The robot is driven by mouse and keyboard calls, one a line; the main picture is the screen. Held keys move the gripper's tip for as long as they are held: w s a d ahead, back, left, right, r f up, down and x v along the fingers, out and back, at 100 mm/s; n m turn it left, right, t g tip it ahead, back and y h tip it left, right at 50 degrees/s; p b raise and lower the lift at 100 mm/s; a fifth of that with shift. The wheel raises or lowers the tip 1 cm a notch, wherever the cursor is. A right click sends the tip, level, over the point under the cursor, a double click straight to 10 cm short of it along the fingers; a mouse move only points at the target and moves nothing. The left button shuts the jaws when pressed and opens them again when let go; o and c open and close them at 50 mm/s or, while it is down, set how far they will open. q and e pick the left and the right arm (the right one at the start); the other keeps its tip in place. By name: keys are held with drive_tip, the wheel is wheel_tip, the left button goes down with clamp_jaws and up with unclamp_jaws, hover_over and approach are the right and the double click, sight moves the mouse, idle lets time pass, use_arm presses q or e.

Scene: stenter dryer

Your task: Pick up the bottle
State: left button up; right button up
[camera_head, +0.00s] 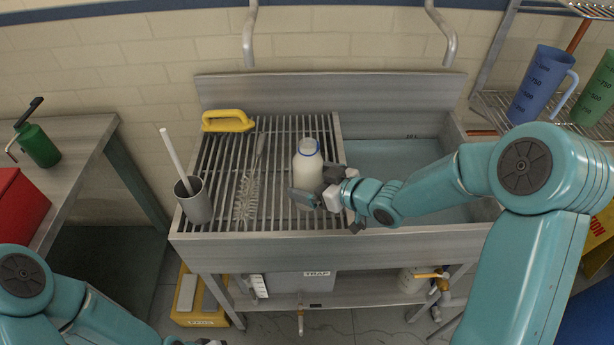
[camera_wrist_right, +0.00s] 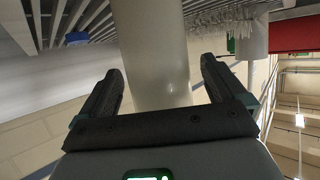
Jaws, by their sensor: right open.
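A white bottle (camera_head: 306,165) with a blue ring at its neck stands upright on the slatted drainboard of the metal sink unit. My right gripper (camera_head: 318,187) is at the bottle's lower right side, open. In the right wrist view the bottle (camera_wrist_right: 152,45) stands between the two spread fingers of the right gripper (camera_wrist_right: 162,75), with a gap showing on each side. The bottle's lower right side is partly hidden by the gripper in the head view. Of my left arm only a part shows at the lower left; its gripper is barely in view at the bottom edge.
A bottle brush (camera_head: 246,195) lies left of the bottle. A grey cup (camera_head: 196,204) with a white handle stands at the drainboard's front left. A yellow-handled tool (camera_head: 228,121) lies at the back. The sink basin (camera_head: 395,155) is to the right.

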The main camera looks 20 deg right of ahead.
sight(314, 154)
drive_tip(key=shift+x, duration=0.85)
drive_tip(key=shift+s+d, duration=0.15)
drive_tip(key=shift+f, duration=0.1)
drive_tip(key=c, duration=1.2)
drive_tip(key=shift+r, duration=0.3)
wheel_tip(314, 154, up, 8)
drive_tip(key=shift+r+p, duration=0.1)
drive_tip(key=shift+p, duration=0.65)
wheel_tip(314, 154, up, 11)
drive_tip(key=p, duration=0.4)
drive_tip(key=shift+r+p, duration=0.2)
drive_tip(key=shift+p, duration=0.15)
